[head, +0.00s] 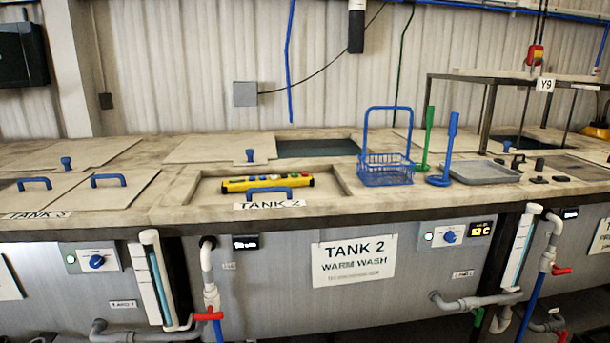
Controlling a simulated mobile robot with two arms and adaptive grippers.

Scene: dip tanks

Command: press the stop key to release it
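A yellow control pendant (240,185) with a row of small coloured keys lies in the recessed area at Tank 2, just behind a blue handle (270,193). The keys are too small to tell which one is the stop key or whether it is pressed in. Neither of my grippers is in the head view.
A blue wire basket (386,176), a blue stand (440,179), a green stand (424,150) and a grey tray (485,172) stand right of the pendant. Lids with blue handles (108,180) lie left. A red-and-yellow device (535,55) hangs at the upper right. An open tank (318,147) lies behind.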

